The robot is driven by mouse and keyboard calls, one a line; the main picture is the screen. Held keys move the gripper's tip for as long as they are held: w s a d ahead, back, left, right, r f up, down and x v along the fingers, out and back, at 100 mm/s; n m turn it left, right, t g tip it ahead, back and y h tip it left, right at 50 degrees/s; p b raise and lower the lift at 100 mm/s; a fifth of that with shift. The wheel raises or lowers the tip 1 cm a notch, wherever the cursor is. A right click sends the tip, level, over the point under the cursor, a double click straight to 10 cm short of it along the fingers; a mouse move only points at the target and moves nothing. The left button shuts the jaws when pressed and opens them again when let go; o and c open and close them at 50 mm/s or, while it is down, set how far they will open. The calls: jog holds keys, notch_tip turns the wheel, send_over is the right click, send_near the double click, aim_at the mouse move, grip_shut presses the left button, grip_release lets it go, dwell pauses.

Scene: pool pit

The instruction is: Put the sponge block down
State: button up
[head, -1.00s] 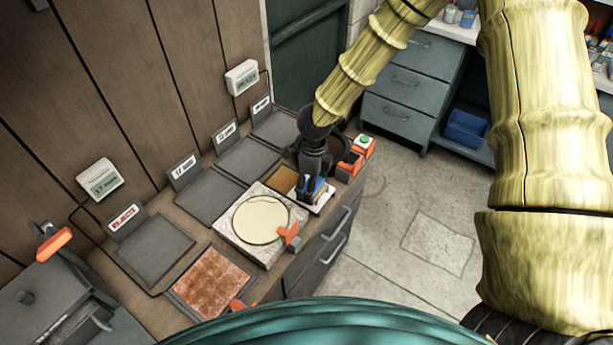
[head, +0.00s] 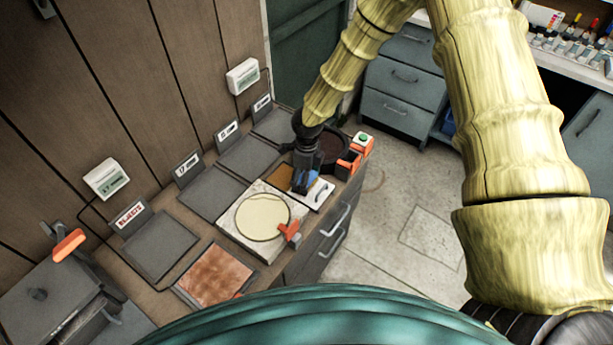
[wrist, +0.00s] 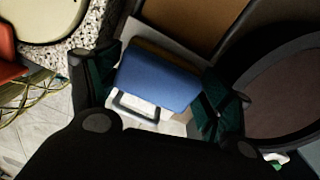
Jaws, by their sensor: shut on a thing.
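The sponge block (wrist: 158,82) is blue on top with a brown layer along its far edge. It lies between the two fingers of my gripper (wrist: 160,88), which is shut on it. In the head view the block (head: 312,180) shows as a small blue patch, mostly hidden by my gripper (head: 304,186). It is over or on a pale tray (head: 322,193) with a brown patch (head: 285,177) and a handle (wrist: 135,108). I cannot tell whether the block touches the tray.
A speckled slab (head: 238,222) with a round cream disc (head: 262,217) is left of the tray. A dark round dish (head: 332,146) is behind it, beside an orange unit with a green button (head: 362,138). Several grey pads (head: 212,192) line the wall side. The counter's drawer edge is close on the right.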

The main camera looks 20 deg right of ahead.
jog(key=o, duration=1.3)
jog(key=r+b, duration=0.1)
jog(key=r, duration=0.3)
jog(key=r+b, duration=0.1)
jog(key=r, duration=0.3)
jog(key=r+b, duration=0.1)
jog(key=r, duration=0.3)
jog(key=shift+w+d+b, duration=0.25)
jog(key=shift+w+b, duration=0.1)
